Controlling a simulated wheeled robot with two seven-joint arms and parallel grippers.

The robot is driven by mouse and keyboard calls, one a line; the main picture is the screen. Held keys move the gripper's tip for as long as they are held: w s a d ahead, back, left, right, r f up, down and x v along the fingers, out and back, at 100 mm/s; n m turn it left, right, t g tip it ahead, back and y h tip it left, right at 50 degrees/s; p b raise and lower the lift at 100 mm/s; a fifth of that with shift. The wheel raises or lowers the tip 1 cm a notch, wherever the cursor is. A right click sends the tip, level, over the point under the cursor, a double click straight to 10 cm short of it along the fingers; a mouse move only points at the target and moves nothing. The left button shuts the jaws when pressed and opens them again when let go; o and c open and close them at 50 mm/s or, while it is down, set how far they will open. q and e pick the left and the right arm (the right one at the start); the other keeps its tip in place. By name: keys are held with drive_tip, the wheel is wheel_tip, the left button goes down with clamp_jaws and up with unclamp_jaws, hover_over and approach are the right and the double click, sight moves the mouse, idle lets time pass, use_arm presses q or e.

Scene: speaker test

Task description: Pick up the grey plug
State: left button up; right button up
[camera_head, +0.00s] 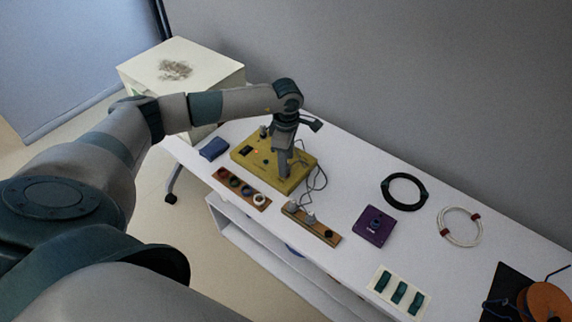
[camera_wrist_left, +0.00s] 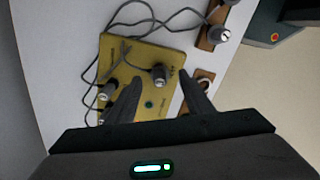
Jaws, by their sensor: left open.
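The yellow box (camera_head: 298,182) stands on the white table with grey plugs and cables on it. In the left wrist view, one grey plug (camera_wrist_left: 160,74) sits upright on the yellow box (camera_wrist_left: 148,58), between the open fingers of my left gripper (camera_wrist_left: 159,80), with a gap on both sides. A second grey plug (camera_wrist_left: 109,88) sits left of the left finger. In the head view my left gripper (camera_head: 284,168) points down over the yellow box and hides the plug below it. My right gripper is not in view.
A brown strip (camera_head: 325,235) with grey plugs and a brown strip with coloured rings (camera_head: 240,188) lie in front of the box. A blue block (camera_head: 213,148), purple box (camera_head: 374,226), black coil (camera_head: 404,191) and white coil (camera_head: 458,227) lie around. Loose grey cables (camera_head: 315,179) run beside the gripper.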

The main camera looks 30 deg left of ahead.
use_arm(q)
drive_tip(key=shift+f, duration=1)
clamp_jaws()
